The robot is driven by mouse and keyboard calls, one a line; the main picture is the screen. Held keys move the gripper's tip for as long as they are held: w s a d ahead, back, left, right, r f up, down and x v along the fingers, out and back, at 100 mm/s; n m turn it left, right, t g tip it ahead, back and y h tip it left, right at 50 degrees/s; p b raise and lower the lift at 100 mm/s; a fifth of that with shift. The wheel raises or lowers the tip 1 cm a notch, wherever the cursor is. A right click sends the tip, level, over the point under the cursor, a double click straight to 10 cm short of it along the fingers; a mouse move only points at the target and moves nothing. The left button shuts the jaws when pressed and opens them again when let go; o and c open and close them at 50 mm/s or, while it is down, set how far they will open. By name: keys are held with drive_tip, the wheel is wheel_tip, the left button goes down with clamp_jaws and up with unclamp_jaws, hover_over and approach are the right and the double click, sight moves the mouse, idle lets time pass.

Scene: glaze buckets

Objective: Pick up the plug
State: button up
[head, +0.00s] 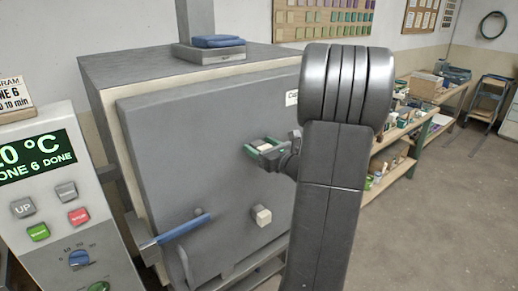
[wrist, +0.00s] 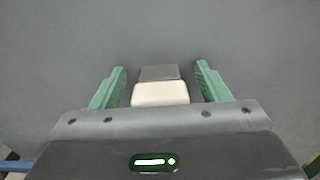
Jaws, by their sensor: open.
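My gripper (head: 262,149) is open in front of the grey kiln door, with green fingers. In the wrist view my gripper (wrist: 160,84) has its fingers on either side of a cream plug (wrist: 160,94). A gap shows between the plug and each finger. A darker grey part adjoins the plug on its upper side. In the head view this plug (head: 265,147) shows small and pale between the fingers, partly hidden by them. A second cream plug (head: 262,215) sticks out of the door lower down.
The kiln door (head: 170,150) fills the space in front of my gripper. A blue-handled latch (head: 183,229) is at its lower left. A control panel (head: 65,205) stands at left. Shelves (head: 400,160) stand at right beside clear floor.

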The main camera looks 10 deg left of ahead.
drive_tip(key=c, duration=1.1)
drive_tip(key=shift+b, duration=0.45)
drive_tip(key=b+v, duration=0.3)
drive_tip(key=v, duration=1.5)
drive_tip(key=shift+s+d, duration=0.1)
drive_tip(key=p+v, duration=0.1)
drive_tip(key=v, duration=0.7)
drive_tip(key=shift+s, duration=0.1)
